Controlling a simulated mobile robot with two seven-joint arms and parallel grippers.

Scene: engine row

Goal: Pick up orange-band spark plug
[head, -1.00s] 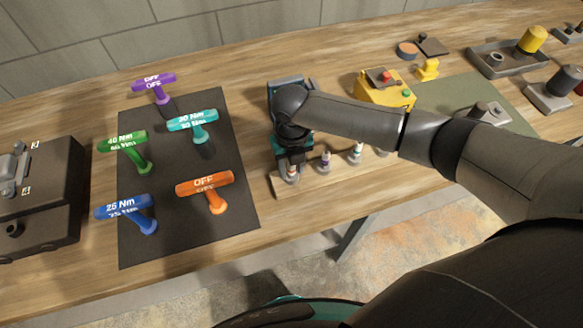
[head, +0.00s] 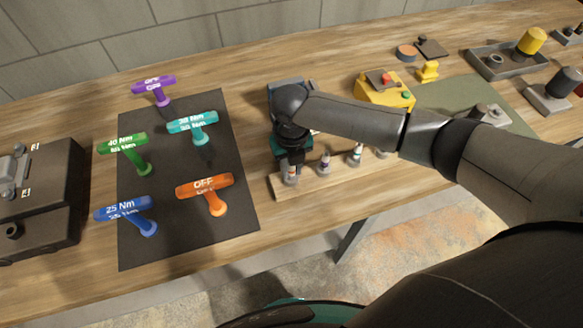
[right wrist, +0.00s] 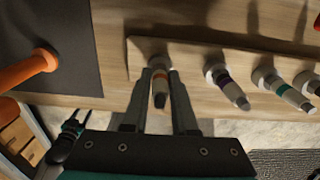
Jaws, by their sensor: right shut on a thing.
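The orange-band spark plug (right wrist: 160,86) stands at the left end of a wooden rack (right wrist: 145,48), nearest the black mat. It is white with an orange band and a dark tip. My right gripper (right wrist: 160,80) is shut on it, one finger on each side, in the right wrist view. In the head view the right gripper (head: 291,162) comes down over the left end of the rack and partly hides the plug (head: 290,178). The plug appears still seated in the rack. My left gripper is not in view.
Other spark plugs stand in the rack to the right, one purple-banded (head: 325,163) and one teal-banded (head: 356,155). A black mat (head: 235,215) with several coloured T-handles lies left. A yellow box (head: 384,92) stands behind my right arm.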

